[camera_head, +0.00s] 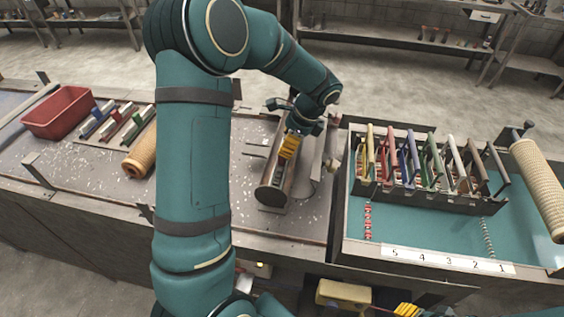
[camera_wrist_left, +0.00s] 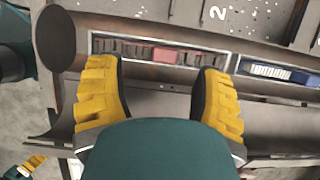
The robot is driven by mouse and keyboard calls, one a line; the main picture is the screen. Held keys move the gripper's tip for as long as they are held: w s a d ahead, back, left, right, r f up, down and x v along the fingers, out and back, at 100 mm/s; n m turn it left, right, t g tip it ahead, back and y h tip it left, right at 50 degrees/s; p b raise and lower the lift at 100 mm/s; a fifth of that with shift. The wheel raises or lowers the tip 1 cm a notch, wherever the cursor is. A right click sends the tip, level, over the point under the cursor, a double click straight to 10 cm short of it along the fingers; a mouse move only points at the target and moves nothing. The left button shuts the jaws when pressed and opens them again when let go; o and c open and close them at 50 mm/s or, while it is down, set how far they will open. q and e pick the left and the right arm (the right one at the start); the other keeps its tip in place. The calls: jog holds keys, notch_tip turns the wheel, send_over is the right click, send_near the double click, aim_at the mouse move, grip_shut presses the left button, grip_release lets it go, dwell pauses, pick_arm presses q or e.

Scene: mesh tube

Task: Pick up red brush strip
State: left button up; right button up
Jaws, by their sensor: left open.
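My left gripper (camera_head: 290,147) hangs over the long metal half-tube (camera_head: 272,197) in the middle of the bench. In the left wrist view its two yellow fingers (camera_wrist_left: 160,95) are spread apart and empty. Beyond and between them, a strip with dark segments and a red middle part (camera_wrist_left: 160,53) lies in a narrow slot. Contact with the fingers does not show. In the head view my arm and gripper hide this spot. A red brush frame (camera_head: 391,150) stands in the rack at right. My right gripper (camera_head: 407,310) shows only partly at the bottom edge.
A blue strip with white bristles (camera_wrist_left: 270,72) lies right of the red one. A red bin (camera_head: 60,113) and a tan mesh roll (camera_head: 140,155) are on the left. A rack of coloured frames (camera_head: 430,198) stands right, beside another mesh roll (camera_head: 540,185).

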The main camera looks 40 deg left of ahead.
aim_at(282, 159)
pick_arm(q)
jog(key=shift+w+x, duration=0.15)
jog(key=shift+x, duration=1.5)
jog(key=shift+w+x, duration=0.15)
jog(key=shift+x, duration=1.55)
jog(key=shift+a, duration=0.1)
grip_shut()
